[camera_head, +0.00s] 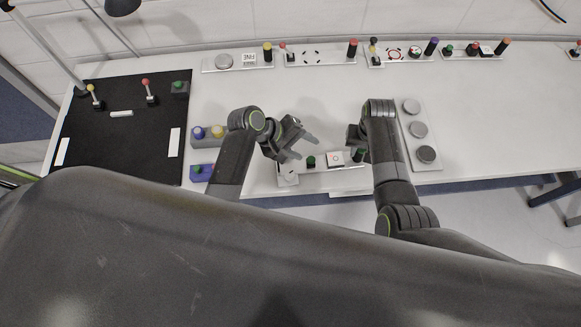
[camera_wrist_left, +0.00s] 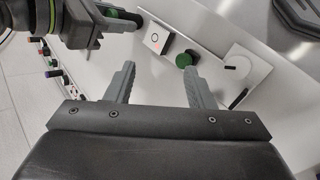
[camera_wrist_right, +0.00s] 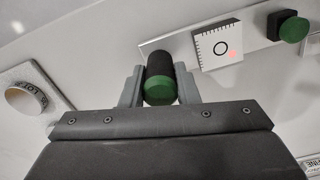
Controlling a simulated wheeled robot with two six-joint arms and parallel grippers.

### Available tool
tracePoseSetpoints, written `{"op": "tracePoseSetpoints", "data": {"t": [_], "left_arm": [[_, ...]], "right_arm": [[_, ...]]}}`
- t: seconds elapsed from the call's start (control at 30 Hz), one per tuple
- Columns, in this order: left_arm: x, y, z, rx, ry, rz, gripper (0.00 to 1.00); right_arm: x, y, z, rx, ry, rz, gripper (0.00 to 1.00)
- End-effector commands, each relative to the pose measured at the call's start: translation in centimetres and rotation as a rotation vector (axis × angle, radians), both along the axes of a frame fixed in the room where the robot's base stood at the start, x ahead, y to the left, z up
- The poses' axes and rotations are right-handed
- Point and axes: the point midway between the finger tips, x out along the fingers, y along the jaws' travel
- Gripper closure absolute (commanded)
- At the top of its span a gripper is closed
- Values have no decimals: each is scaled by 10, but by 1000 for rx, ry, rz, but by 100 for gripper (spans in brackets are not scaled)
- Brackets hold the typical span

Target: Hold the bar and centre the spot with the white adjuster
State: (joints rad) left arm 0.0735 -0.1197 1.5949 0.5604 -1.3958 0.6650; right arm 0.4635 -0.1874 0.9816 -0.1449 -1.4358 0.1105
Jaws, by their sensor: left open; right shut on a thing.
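A black bar with a green end (camera_wrist_right: 159,88) stands between the fingers of my right gripper (camera_wrist_right: 159,92), which is shut on it. In the head view the right gripper (camera_head: 359,143) is at the fixture's right end. Beside the bar is a white target card (camera_wrist_right: 218,46) with a black ring; a red spot (camera_wrist_right: 232,56) lies off centre, at the ring's lower right. The white adjuster (camera_wrist_left: 238,68) appears to be the pale round part on the fixture's other end. My left gripper (camera_head: 303,148) is open and empty above the fixture, apart from the adjuster; it shows in the left wrist view (camera_wrist_left: 160,72).
A green button on a black base (camera_wrist_right: 290,27) stands between card and adjuster. A plate with several grey discs (camera_head: 428,154) lies right, a black mat (camera_head: 100,150) left. The middle of the table behind is clear.

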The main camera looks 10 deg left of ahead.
Motion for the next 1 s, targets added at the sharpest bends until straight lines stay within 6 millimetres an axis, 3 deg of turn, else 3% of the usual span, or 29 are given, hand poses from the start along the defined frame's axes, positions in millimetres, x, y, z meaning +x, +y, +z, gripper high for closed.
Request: {"op": "tracePoseSetpoints", "data": {"t": [0.5,1.0], "left_arm": [[-20,32,14,290,-454,-764,51],[-41,64,30,452,-826,-1527,51]], "right_arm": [[0,0,0,0,1,0,100],[0,0,0,0,1,0,100]]}}
